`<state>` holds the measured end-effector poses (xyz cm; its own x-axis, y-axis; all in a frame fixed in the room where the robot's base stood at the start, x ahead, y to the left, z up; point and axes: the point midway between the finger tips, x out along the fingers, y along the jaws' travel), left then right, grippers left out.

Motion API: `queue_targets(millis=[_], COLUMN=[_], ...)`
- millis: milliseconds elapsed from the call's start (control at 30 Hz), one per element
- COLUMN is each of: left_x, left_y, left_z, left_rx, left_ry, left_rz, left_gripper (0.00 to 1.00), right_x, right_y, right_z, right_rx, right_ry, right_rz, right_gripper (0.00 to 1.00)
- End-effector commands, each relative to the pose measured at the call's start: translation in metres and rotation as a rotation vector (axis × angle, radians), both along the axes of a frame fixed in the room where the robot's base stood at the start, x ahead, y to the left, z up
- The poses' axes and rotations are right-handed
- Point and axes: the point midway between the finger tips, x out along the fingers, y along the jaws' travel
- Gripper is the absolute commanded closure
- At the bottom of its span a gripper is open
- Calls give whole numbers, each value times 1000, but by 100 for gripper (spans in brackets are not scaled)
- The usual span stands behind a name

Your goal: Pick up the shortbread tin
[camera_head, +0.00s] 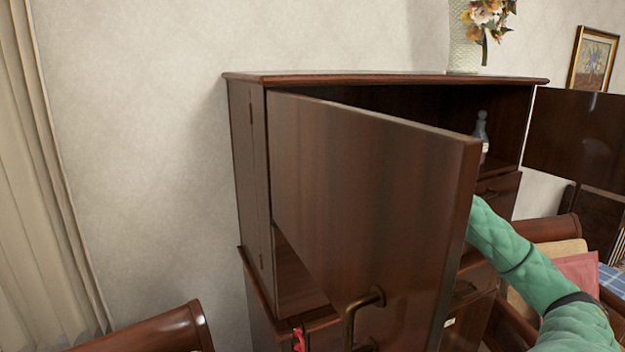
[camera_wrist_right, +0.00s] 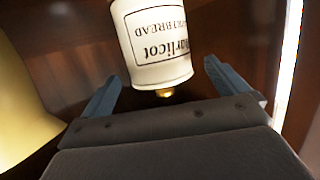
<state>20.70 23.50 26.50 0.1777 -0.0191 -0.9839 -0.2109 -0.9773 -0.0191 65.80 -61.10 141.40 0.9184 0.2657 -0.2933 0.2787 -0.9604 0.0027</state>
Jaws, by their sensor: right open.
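The shortbread tin (camera_wrist_right: 155,40) is a white cylinder with dark lettering in the right wrist view, its text upside down in the picture. A small gold knob shows at its near end. My right gripper (camera_wrist_right: 161,70) is open, with one finger on each side of the tin's near end in the picture; I see no clear contact. In the head view the tin and the right gripper are hidden behind the open cabinet door (camera_head: 365,190). My right arm's green sleeve (camera_head: 530,270) reaches behind that door. My left gripper is not in view.
The dark wooden cabinet (camera_head: 250,160) holds a grey bottle (camera_head: 481,128) on its shelf. A flower vase (camera_head: 465,45) stands on top. The near door's brass handle (camera_head: 352,318) sticks out. A pale yellow object (camera_wrist_right: 20,110) is left of the gripper in the wrist view.

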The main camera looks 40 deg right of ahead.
Motion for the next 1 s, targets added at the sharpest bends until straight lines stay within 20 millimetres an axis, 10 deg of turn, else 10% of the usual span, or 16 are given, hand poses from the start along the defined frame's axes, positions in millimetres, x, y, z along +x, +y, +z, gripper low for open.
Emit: queue_targets(millis=[867, 1000], left_x=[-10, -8], left_y=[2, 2], left_z=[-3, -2], left_rx=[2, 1], left_ry=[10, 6], left_rz=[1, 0], left_gripper=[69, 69], right_x=[51, 51], right_y=[15, 15], right_z=[-14, -14], right_rx=[1, 1], right_ry=[1, 1], right_rz=[0, 0], right_gripper=[1, 29])
